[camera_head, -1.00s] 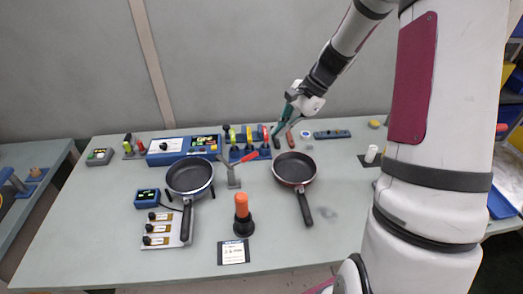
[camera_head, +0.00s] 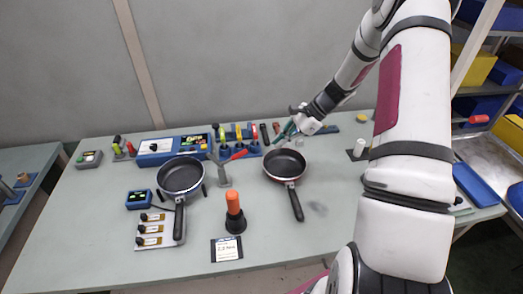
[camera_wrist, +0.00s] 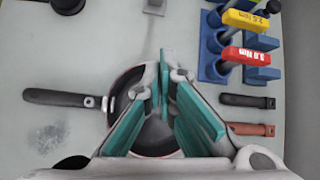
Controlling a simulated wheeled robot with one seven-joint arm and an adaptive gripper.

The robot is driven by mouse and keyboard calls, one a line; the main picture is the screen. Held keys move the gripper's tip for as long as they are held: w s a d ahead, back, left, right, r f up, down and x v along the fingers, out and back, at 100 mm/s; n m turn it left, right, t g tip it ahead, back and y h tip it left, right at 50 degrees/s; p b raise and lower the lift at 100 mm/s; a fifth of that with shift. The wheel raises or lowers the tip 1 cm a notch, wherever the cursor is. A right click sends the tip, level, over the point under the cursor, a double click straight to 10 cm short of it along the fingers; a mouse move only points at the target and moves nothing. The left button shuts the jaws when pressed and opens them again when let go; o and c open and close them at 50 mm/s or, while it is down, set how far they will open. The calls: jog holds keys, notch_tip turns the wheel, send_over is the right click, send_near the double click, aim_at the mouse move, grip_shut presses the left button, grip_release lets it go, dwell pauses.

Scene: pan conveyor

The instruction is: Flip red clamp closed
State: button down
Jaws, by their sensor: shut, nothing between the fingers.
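In the wrist view, the teal fingers of my gripper (camera_wrist: 172,80) are shut and empty over this pan (camera_wrist: 118,90). Only a grey piece, probably the clamp's base (camera_wrist: 154,6), shows at the top edge there; the red handle is not clearly seen.
A blue rack (camera_wrist: 213,60) with yellow and red torque tools stands behind the clamp. Hand tools (camera_wrist: 248,129) lie beside it. An orange-topped post (camera_head: 234,212) stands in front of the clamp. Another pan (camera_head: 181,174) is at the left. The table's front right is mostly clear.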

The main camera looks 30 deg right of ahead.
aim_at(239, 153)
jog(key=p+x, duration=0.1)
jog(key=x, duration=0.9)
jog(key=shift+s+a+p, duration=0.15)
jog(key=shift+p, duration=0.25)
jog(key=shift+a+r+p, duration=0.25)
jog(key=shift+a+r, duration=0.05)
jog(key=shift+r, duration=0.3)
jog(key=shift+a+r+p, duration=0.25)
jog(key=shift+a+r, duration=0.05)
jog(key=shift+r, duration=0.35)
jog(key=shift+a+r+p, duration=0.25)
jog(key=shift+a+r, duration=0.1)
jog(key=shift+r, duration=0.25)
jog(key=shift+r, duration=0.15)
